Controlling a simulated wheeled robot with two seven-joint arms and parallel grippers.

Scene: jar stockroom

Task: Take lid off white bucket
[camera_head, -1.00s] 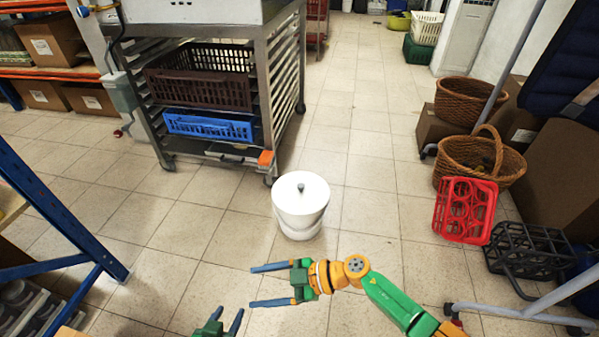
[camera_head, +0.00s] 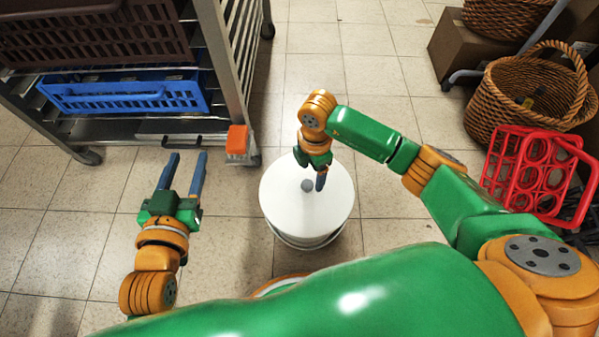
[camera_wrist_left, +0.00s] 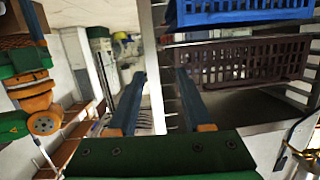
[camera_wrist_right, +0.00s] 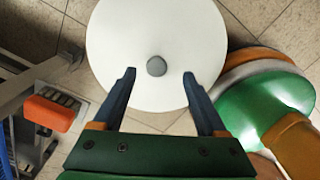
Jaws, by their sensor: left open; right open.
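The white bucket (camera_head: 312,241) stands upright on the tiled floor in the head view. Its round white lid (camera_head: 283,203) is on top, with a small grey knob (camera_head: 307,186) at the middle. In the right wrist view the lid (camera_wrist_right: 120,35) fills the top middle, and the knob (camera_wrist_right: 156,66) lies ahead of and between my right fingertips. My right gripper (camera_head: 318,184) is open and empty above the lid, pointing down. My left gripper (camera_head: 187,158) is open and empty, left of the bucket and in front of the rack.
A metal rack (camera_head: 228,75) with a brown crate (camera_head: 95,38) and a blue crate (camera_head: 125,95) stands behind left. An orange block (camera_head: 237,140) is at its corner. Wicker baskets (camera_head: 515,100) and a red bottle carrier (camera_head: 530,172) stand right. Floor left of the bucket is clear.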

